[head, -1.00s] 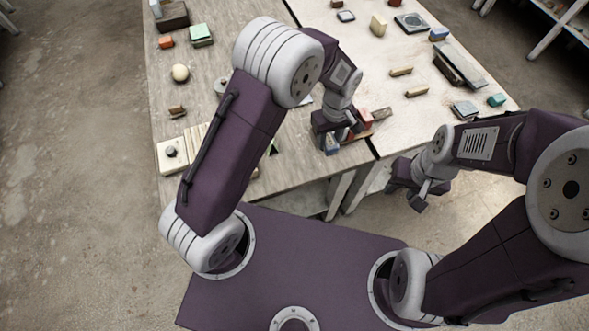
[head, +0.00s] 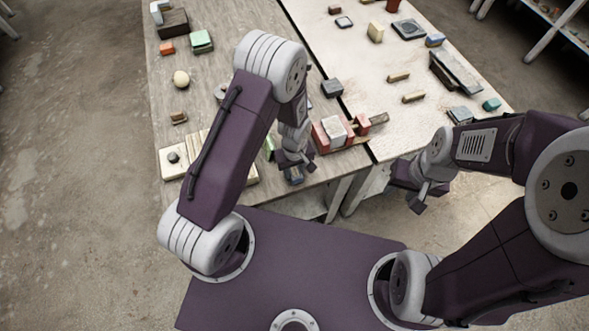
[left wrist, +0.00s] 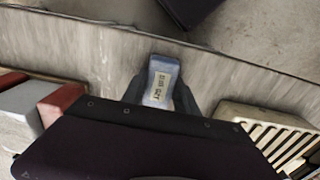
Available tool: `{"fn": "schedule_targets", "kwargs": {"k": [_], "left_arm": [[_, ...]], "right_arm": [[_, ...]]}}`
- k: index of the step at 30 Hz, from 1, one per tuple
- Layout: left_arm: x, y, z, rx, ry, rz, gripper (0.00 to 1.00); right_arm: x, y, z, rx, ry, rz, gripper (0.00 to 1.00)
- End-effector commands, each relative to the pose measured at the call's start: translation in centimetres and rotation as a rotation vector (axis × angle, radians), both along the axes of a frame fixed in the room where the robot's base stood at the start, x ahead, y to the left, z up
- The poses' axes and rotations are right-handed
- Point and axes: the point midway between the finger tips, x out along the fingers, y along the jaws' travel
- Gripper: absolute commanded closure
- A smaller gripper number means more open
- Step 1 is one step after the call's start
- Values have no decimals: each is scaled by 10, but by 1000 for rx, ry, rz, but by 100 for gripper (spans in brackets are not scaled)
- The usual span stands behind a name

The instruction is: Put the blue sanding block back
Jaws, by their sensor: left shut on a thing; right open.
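The blue sanding block (head: 296,178), with a pale printed label, also shows in the left wrist view (left wrist: 161,82). My left gripper (head: 295,165) is shut on it, near the table's front edge; I cannot tell whether the block touches the table. In the left wrist view the dark fingers sit on both sides of the block. My right gripper (head: 420,197) is open and empty, off the table's front edge. A wooden strip (head: 352,139) with red blocks (head: 320,138) and a pale grey block (head: 335,130) lies right of my left gripper.
A cream slatted piece (left wrist: 262,128) lies right of the held block in the left wrist view. A dark grey block (head: 332,88) stands behind the strip. Several small pieces stand on the right table.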

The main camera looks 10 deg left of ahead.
Motion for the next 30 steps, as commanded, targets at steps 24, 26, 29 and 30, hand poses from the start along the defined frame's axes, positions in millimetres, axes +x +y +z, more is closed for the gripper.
{"fn": "schedule_targets", "kwargs": {"k": [24, 26, 29, 30], "left_arm": [[2, 0, 24, -2, -5, 0, 43], [2, -1, 38, -2, -6, 0, 43], [2, -1, 64, -1, -7, 0, 43], [2, -1, 74, -2, -6, 0, 43]], "right_arm": [[0, 0, -3, 0, 0, 0, 59], [0, 0, -4, 0, 0, 0, 59], [0, 0, -5, 0, 0, 0, 59], [0, 0, -6, 0, 0, 0, 59]]}}
